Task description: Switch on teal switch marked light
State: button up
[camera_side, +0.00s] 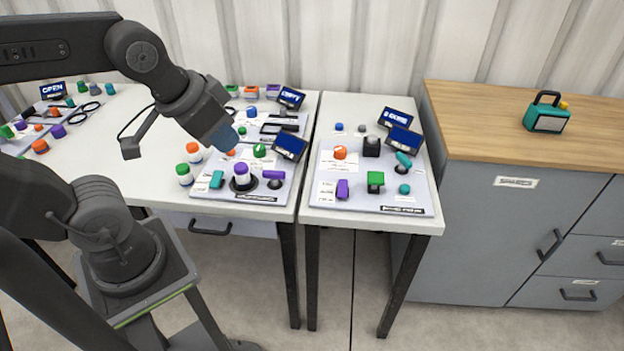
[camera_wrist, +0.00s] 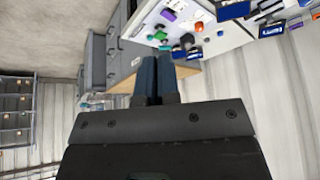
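Teal controls show on both boards, and their small labels are too blurred to read. On the left table's front board, a teal rocker-like switch (camera_side: 216,179) sits at the left edge. On the right table's board, a teal lever (camera_side: 404,159) sits at the upper right, with a round teal button (camera_side: 404,189) below it. My gripper (camera_side: 224,137) hangs above the left table's front board, apart from all controls. In the wrist view its two dark blue fingers (camera_wrist: 156,80) lie side by side, shut, with nothing seen between them.
The left board (camera_side: 240,195) also carries green, orange and purple knobs and a tilted screen (camera_side: 290,147). The right board (camera_side: 375,207) has a green block, an orange knob and screens. A gap separates the tables.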

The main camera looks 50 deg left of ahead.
jog(key=shift+o, duration=0.6)
jog(key=shift+s+d+r, duration=0.1)
jog(key=shift+s+d, duration=0.1)
jog(key=shift+d, duration=0.05)
jog(key=shift+o, duration=0.8)
jog(key=o, duration=0.4)
jog(key=shift+n+g+y, duration=0.4)
jog(key=shift+n+g, duration=0.2)
jog(key=shift+n, duration=0.3)
jog(key=w+a, duration=0.1)
jog(key=w+a+f, duration=0.1)
jog(key=a, duration=0.1)
jog(key=w+a, duration=0.1)
jog(key=shift+w+a+f, duration=0.15)
jog(key=shift+w+f, duration=0.1)
jog(key=shift+f, duration=0.05)
jog(key=shift+o, duration=1.1)
jog(key=w+a+f+n+g, duration=0.1)
jog(key=w+a+f+n, duration=0.1)
jog(key=a, duration=0.4)
jog(key=shift+w+a+f+g, duration=0.4)
jog(key=shift+w+f, duration=0.05)
jog(key=shift+f, duration=0.1)
jog(key=n+g, duration=0.3)
jog(key=n, duration=0.2)
send_over(217, 176)
notch_tip(217, 176, down, 10)
jog(key=shift+h, duration=0.4)
notch_tip(217, 176, down, 13)
jog(key=shift+f, duration=0.1)
